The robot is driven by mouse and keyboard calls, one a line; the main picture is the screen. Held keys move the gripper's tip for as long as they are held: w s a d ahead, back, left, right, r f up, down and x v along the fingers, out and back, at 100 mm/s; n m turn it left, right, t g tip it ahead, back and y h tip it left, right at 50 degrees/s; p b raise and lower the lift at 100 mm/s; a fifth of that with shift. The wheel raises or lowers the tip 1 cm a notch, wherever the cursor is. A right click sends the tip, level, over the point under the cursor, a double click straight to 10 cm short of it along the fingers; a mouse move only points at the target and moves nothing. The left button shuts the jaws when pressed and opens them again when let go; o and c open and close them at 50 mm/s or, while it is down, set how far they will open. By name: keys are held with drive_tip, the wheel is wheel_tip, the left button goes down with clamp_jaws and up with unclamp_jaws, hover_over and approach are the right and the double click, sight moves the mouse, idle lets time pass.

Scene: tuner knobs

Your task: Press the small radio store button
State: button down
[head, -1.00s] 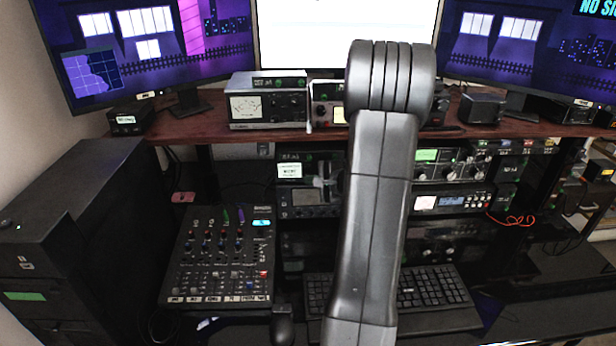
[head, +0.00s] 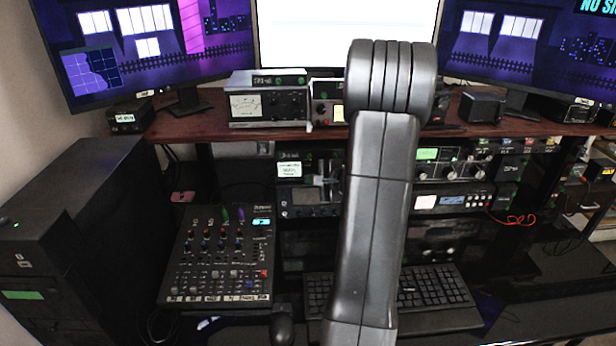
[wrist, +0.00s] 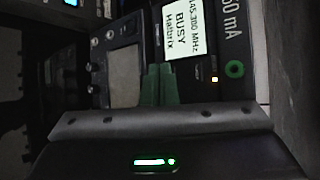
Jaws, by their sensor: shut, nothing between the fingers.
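The small radio (head: 305,200) sits on the rack under the wooden shelf, left of my arm in the head view. A white display label (head: 289,169) shows on its upper left. In the wrist view the label (wrist: 182,33) reads 145.300 MHz, BUSY, and a grey screen panel (wrist: 124,76) lies left of it. My gripper (wrist: 160,70) shows there as two dark green fingers, shut together and empty, with tips just below the label, close to the radio front. I cannot tell whether they touch it. I cannot make out the store button.
A mixer (head: 220,255) stands left of the radio, with a keyboard (head: 435,290) in front. More rack radios (head: 450,165) are on the right. The wooden shelf (head: 215,128) overhangs the rack and carries a meter unit (head: 268,106).

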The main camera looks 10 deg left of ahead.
drive_tip(key=shift+s+d, duration=0.15)
drive_tip(key=shift+s, duration=0.3)
drive_tip(key=s+b, duration=0.1)
drive_tip(key=s, duration=0.1)
drive_tip(key=s+d+b, duration=0.1)
drive_tip(key=s, duration=0.1)
drive_tip(key=shift+s+d+b, duration=0.15)
drive_tip(key=shift+s+b, duration=0.25)
drive_tip(key=shift+w, duration=0.1)
idle(0.4)
drive_tip(key=w+p, duration=0.1)
drive_tip(key=p, duration=0.2)
drive_tip(key=shift+r, duration=0.2)
drive_tip(key=shift+s+p, duration=0.1)
drive_tip(key=shift+p, duration=0.3)
